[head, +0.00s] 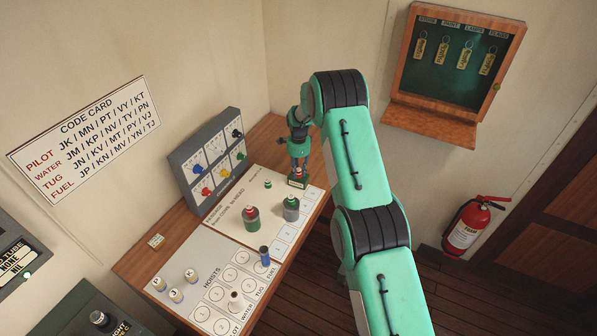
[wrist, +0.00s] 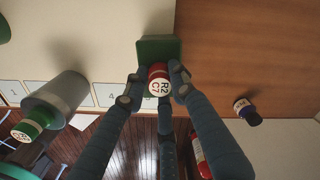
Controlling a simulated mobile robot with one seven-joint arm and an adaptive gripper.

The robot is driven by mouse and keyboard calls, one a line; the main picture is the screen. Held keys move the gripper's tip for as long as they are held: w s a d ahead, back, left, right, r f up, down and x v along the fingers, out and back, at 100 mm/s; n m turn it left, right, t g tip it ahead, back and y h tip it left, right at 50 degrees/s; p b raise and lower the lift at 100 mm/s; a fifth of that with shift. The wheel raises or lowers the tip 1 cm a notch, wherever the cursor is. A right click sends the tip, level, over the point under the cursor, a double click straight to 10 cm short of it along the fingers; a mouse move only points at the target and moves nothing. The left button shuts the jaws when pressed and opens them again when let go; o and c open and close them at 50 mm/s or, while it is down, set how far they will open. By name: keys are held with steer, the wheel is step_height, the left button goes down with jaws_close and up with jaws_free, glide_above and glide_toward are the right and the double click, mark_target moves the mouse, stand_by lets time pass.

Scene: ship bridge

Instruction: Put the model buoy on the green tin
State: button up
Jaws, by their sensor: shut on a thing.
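The model buoy (wrist: 158,78) is a small red piece with a white round top marked "R2 C7". In the wrist view it sits between the fingers of my gripper (wrist: 155,88), which is shut on it. In the head view my gripper (head: 298,163) points down at the far right end of the desk, with the red buoy (head: 298,173) at its tips. The green tin (head: 297,183), a low dark green box with a pale label, is directly below. In the wrist view the tin (wrist: 158,48) shows partly behind the buoy. I cannot tell whether they touch.
A grey cylinder (head: 291,214) with a green top and a red-topped one (head: 251,219) stand on the chart board nearby. A switch panel (head: 208,158) stands behind. A small dark bottle-like item (wrist: 247,112) lies right of the tin in the wrist view.

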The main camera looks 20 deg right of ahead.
mark_target(298, 170)
steer(key=o, duration=0.8)
steer(key=shift+o, duration=0.2)
steer(key=shift+r, duration=0.2)
step_height(298, 170, up, 12)
steer(key=shift+b, duration=0.45)
